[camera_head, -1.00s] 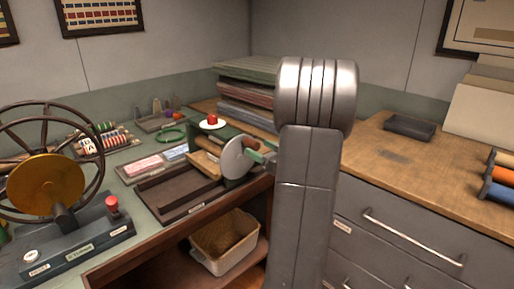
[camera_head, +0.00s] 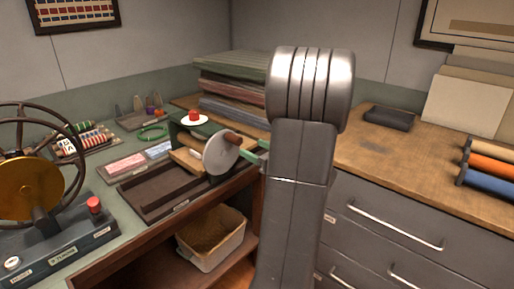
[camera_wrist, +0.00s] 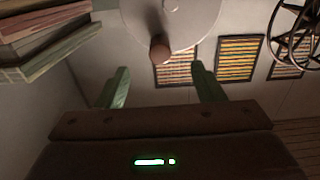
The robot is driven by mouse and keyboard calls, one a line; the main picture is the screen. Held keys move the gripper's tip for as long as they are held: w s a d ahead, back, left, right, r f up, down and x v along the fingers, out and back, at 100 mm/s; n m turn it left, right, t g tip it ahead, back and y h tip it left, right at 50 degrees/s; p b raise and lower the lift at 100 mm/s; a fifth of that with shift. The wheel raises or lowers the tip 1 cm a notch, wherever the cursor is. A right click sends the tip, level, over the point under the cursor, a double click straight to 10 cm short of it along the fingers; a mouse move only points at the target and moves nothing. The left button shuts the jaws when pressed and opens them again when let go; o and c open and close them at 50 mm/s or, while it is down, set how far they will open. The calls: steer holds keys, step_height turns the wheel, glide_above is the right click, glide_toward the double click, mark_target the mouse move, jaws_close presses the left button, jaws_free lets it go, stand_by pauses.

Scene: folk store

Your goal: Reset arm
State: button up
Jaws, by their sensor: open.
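My gripper (camera_wrist: 160,88) is open in the wrist view, with its two green fingers apart and nothing held between them. A round grey disc (camera_wrist: 170,18) with a brown knob (camera_wrist: 160,50) is close beyond the fingers in that view. A small green part of my gripper shows just right of the disc. My grey arm stands upright in the middle and hides the rest of the gripper.
A spoked wheel with a gold disc (camera_head: 35,188) stands at the left. A red button (camera_head: 193,115) on a white plate is behind the grey disc. Stacked sheets (camera_head: 235,85) lie at the back. A bin (camera_head: 211,240) is below. Coloured rolls (camera_head: 490,168) lie on the right counter.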

mark_target(240, 141)
steer(key=x, duration=0.9)
steer(key=shift+r, duration=0.1)
